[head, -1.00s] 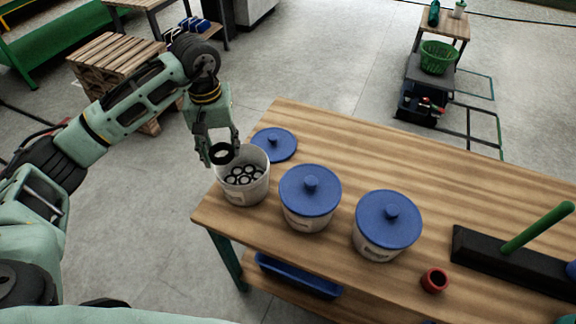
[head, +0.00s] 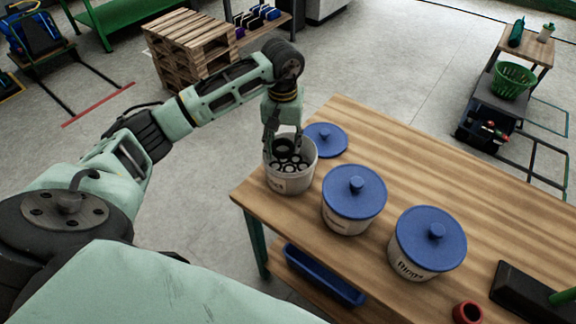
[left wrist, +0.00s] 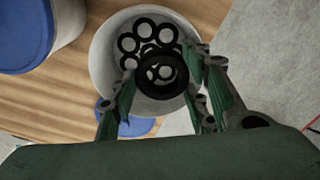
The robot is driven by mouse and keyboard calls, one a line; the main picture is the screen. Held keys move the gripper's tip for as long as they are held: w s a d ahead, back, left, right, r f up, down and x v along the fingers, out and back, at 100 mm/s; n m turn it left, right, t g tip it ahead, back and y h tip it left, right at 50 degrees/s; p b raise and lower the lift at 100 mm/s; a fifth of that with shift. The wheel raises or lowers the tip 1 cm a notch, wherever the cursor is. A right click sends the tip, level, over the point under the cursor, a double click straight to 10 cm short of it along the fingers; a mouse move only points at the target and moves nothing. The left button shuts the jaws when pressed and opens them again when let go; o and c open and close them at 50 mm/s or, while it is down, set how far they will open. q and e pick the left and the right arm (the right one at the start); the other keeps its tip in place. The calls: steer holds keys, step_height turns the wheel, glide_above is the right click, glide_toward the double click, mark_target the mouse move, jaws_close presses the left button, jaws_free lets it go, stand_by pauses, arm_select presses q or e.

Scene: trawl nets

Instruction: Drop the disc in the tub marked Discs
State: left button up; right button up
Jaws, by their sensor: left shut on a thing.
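The disc (head: 284,146) is a black ring with a hole in it. My left gripper (head: 282,142) is shut on it, above the mouth of an open white tub (head: 291,184) at the table's left corner. In the left wrist view, the disc (left wrist: 162,93) between the fingers of my left gripper (left wrist: 163,78) lies over the inside of the tub (left wrist: 103,60). Several similar black rings lie at the tub's bottom. The tub's label is too small to read. My right gripper is not in view.
A blue lid (head: 326,139) lies behind the open tub. A tub with a blue lid (head: 353,190) stands to its right, and another lidded tub (head: 428,240) farther right. A red cup (head: 467,313) and a black base (head: 520,290) are at the lower right. Clear table lies behind.

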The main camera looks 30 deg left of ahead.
arm_select(q)
steer(key=o, duration=1.2)
step_height(320, 180, up, 12)
steer(key=shift+r, duration=0.1)
